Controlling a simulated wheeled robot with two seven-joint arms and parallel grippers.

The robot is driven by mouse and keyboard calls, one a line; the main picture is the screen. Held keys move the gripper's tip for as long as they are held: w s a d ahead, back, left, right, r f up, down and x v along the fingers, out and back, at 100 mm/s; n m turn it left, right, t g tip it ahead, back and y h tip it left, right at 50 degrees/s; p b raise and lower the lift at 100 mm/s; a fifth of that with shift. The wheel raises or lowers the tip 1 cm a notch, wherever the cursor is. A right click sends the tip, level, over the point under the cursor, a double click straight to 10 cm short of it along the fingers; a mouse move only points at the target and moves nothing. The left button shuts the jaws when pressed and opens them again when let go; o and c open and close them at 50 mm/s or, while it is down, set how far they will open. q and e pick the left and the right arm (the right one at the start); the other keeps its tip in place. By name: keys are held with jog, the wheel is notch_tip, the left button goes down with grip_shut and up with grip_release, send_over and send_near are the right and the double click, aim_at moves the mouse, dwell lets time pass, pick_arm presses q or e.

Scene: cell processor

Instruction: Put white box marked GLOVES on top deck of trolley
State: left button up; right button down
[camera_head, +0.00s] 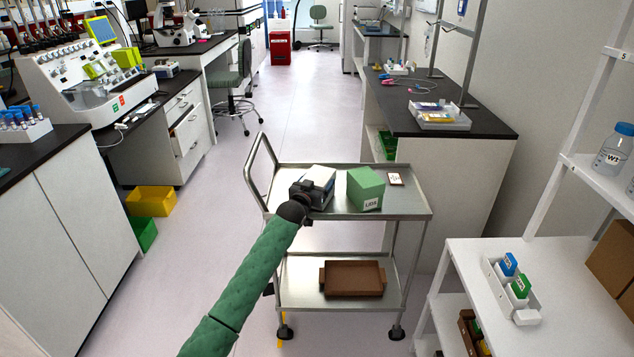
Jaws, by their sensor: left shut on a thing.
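The metal trolley's top deck (405,203) is in the middle of the view. My left gripper (312,188) is over the left part of this deck, reached by my green-sleeved arm from below. It is shut on a white box (321,173), whose near side is mostly hidden by the gripper. No marking can be read on the box from here. I cannot tell whether the box touches the deck or is held just above it. My right gripper is not in view.
A green box (365,189) with a white label stands on the deck just right of the white box. A brown tray (353,279) is on the lower deck. White shelving (480,262) stands at right.

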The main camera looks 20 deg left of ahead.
pick_arm(q)
jog(key=shift+f, duration=0.2)
jog(key=o, duration=1.4)
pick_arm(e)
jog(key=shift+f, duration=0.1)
pick_arm(q)
jog(key=shift+r, duration=0.15)
jog(key=shift+s, duration=0.25)
jog(key=shift+s+a+b, duration=0.25)
jog(key=shift+s+b, duration=0.05)
jog(key=shift+s, duration=1.6)
jog(key=shift+s+a+b, duration=0.2)
jog(key=shift+s+b, duration=0.1)
jog(key=shift+s, duration=1.6)
jog(key=shift+s+a+b, duration=0.25)
jog(key=shift+s+b, duration=0.05)
jog(key=shift+s, duration=1.6)
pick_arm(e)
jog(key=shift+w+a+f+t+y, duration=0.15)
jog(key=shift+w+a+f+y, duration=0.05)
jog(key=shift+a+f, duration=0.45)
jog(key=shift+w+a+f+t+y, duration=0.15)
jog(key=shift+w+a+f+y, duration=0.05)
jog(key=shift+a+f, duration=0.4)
